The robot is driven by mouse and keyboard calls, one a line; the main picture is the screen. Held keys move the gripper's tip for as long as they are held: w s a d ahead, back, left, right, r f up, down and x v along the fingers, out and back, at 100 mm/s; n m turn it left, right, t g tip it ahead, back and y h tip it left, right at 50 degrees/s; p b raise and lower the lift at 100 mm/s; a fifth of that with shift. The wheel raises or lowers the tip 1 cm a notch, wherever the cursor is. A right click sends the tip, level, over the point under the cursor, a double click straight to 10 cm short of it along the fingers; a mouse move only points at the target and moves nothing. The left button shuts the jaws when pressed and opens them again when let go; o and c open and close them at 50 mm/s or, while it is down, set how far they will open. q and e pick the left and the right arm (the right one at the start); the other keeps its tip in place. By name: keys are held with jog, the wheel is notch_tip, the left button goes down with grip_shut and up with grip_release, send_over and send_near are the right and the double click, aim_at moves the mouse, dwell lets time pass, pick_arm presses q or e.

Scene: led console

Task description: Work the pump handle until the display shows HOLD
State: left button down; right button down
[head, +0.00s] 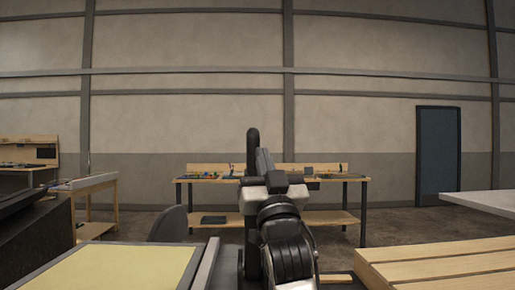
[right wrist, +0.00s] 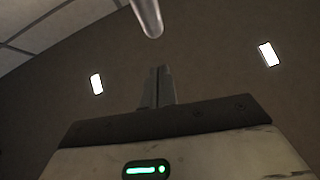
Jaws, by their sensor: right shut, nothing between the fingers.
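A dark upright rod with a rounded top, which looks like the pump handle (head: 252,142), stands at the middle of the head view. My right gripper (head: 264,158) is just right of it in that view, pointing up, and partly covers it. In the right wrist view the gripper's fingers (right wrist: 158,86) are together and empty. A grey rounded rod end (right wrist: 148,15) hangs in from the top there, apart from the fingertips; I cannot tell if it is the same rod. No display shows in either view. My left gripper is out of view.
A pale yellow framed panel (head: 110,268) lies at the front left, and a slatted wooden surface (head: 440,265) at the front right. A dark box-like thing (head: 35,235) is at the left edge. A workbench with small items (head: 345,180) stands behind, by the wall.

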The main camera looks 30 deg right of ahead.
aim_at(255, 140)
jog(key=shift+w+d+r, duration=0.15)
jog(key=shift+w+d, duration=0.15)
jog(key=shift+w, duration=0.5)
jog(key=shift+w+d+r, duration=0.2)
jog(key=shift+w+d, duration=0.05)
jog(key=shift+w, duration=0.55)
jog(key=shift+w+d+r, duration=0.15)
jog(key=shift+w+d, duration=0.15)
jog(key=shift+w, duration=0.5)
jog(key=shift+p, duration=0.35)
